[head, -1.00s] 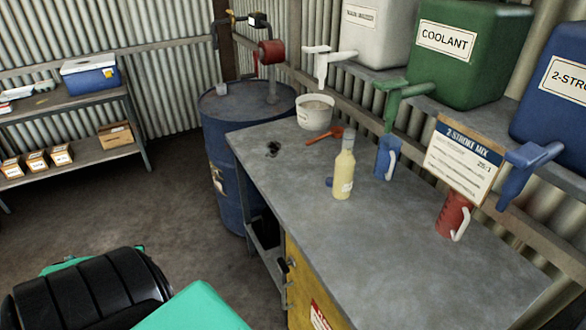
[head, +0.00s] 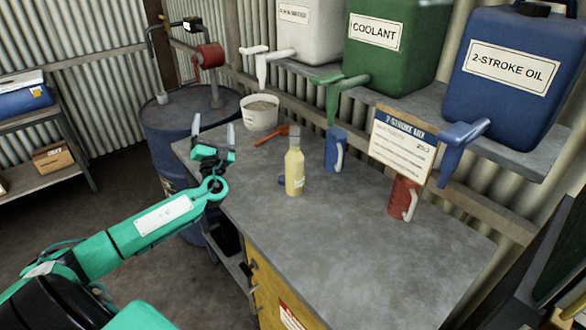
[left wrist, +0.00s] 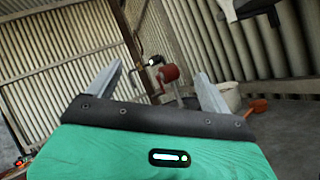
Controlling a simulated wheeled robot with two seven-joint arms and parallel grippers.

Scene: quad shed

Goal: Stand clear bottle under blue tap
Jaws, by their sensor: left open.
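The clear bottle (head: 294,171) stands upright on the grey workbench (head: 340,235), with pale yellow liquid inside. The blue tap (head: 461,143) juts from the blue 2-stroke oil container (head: 505,75) on the shelf, above the bench's right part. My left gripper (head: 212,132) is open and empty, above the bench's far left corner. It is left of the bottle and apart from it. Its spread fingers also show in the left wrist view (left wrist: 157,85); the bottle is not visible there. My right gripper is not in view.
A blue jug (head: 335,150) and a red jug (head: 403,197) stand behind and right of the bottle. A white tub (head: 260,113) and red scoop (head: 271,136) lie beyond. The bench's front right is clear.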

